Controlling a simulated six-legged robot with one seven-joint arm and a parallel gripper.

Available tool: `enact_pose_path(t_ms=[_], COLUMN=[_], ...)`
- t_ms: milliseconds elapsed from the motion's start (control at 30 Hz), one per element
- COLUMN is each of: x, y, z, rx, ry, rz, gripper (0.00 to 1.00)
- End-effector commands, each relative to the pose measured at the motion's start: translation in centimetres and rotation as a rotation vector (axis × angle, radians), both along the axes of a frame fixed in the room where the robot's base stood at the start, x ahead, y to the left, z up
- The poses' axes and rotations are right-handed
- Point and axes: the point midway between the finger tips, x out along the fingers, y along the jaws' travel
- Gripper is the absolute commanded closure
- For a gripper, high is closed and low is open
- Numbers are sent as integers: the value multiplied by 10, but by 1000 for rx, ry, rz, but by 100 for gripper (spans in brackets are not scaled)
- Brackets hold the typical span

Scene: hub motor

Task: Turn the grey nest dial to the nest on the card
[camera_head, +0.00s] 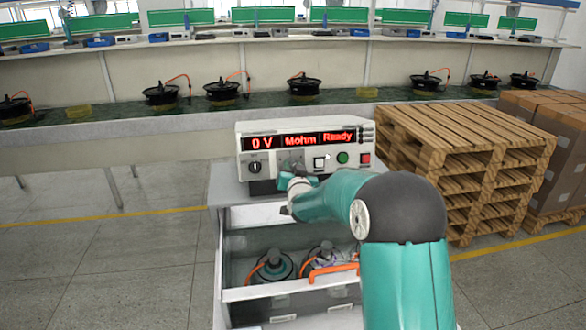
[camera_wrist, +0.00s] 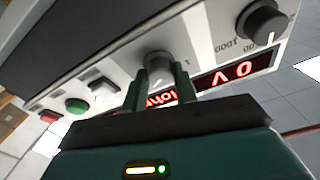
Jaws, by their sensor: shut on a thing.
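The white tester (camera_head: 305,126) stands on the cabinet top, with red displays reading "0 V", "Mohm" and "Ready". Its grey dial (camera_wrist: 157,62) is at the middle of the panel in the wrist view, which is upside down. My gripper (camera_wrist: 157,78) has its two green fingers on either side of this dial and is shut on it. In the head view my gripper (camera_head: 289,180) is at the panel below the displays, and the dial is mostly hidden. The dial's pointer and marks cannot be read. I cannot make out a card with a nest on it.
A black dial (camera_wrist: 264,22) sits beside the grey one. A white switch (camera_wrist: 103,90), green button (camera_wrist: 76,106) and red button (camera_wrist: 48,116) are on the other side. An open drawer (camera_head: 290,292) below holds hub motors (camera_head: 272,266). Pallets (camera_head: 450,150) stand at right.

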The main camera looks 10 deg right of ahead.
Motion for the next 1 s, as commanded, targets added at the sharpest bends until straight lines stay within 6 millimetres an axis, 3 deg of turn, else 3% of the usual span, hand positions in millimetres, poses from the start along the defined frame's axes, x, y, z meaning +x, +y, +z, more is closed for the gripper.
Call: enact_pose_path(t_ms=[467,1000], x=[1,1], y=[1,0], z=[2,3], rx=[-106,-559], ry=[-4,-5], rz=[29,140], gripper=[95,95])
